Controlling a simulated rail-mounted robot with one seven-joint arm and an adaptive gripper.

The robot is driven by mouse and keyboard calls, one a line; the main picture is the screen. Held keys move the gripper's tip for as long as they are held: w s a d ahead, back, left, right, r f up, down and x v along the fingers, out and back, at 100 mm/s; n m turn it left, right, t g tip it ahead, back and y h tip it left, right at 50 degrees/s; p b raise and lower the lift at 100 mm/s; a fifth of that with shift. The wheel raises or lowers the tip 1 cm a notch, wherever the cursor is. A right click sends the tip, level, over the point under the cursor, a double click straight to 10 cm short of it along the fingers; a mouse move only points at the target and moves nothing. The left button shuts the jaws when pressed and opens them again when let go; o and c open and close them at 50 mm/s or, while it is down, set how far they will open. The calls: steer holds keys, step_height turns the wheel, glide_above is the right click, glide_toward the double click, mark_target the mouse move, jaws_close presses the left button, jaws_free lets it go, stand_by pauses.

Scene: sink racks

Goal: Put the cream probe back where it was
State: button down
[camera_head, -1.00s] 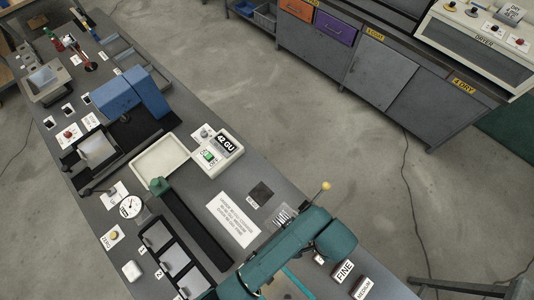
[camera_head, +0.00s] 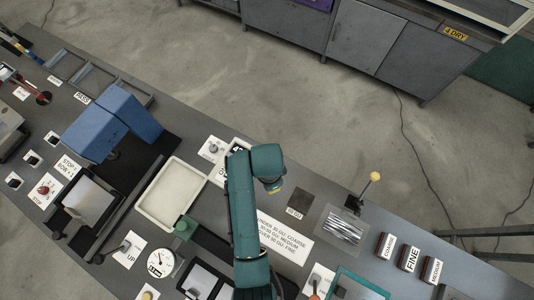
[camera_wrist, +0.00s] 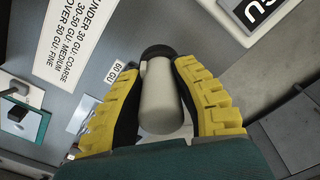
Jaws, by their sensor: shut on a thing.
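My gripper (camera_wrist: 165,100) is shut on the cream probe (camera_wrist: 163,100), with its yellow ribbed fingers on both sides of it. The probe has a rounded cream body and a dark part at its far end. In the head view my gripper (camera_head: 274,188) is over the bench, just left of the dark square tile (camera_head: 303,201); the probe is hidden there. The GU meter (camera_wrist: 265,12) is at the top right of the wrist view. In the head view my arm covers most of it. A small "60 GU" label (camera_wrist: 115,74) lies left of the probe.
A cream tray (camera_head: 150,207) is left of my arm. A printed grade card (camera_head: 286,243) lies below the tile. A lever with a yellow knob (camera_head: 374,177) stands up at right, near several grit blocks (camera_head: 410,259). A blue press (camera_head: 115,120) stands at left.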

steer(key=m, duration=0.1)
steer(key=f+m, duration=0.1)
steer(key=shift+w+d+f+m+b, duration=0.2)
steer(key=shift+w+d+m+b, duration=0.1)
steer(key=shift+m+b, duration=0.1)
step_height(320, 180, down, 10)
steer(key=shift+a+r+b, duration=0.1)
steer(key=shift+r+b, duration=0.05)
steer(key=shift+b, duration=0.2)
steer(key=c, duration=1)
jaws_free()
steer(key=shift+o, duration=0.2)
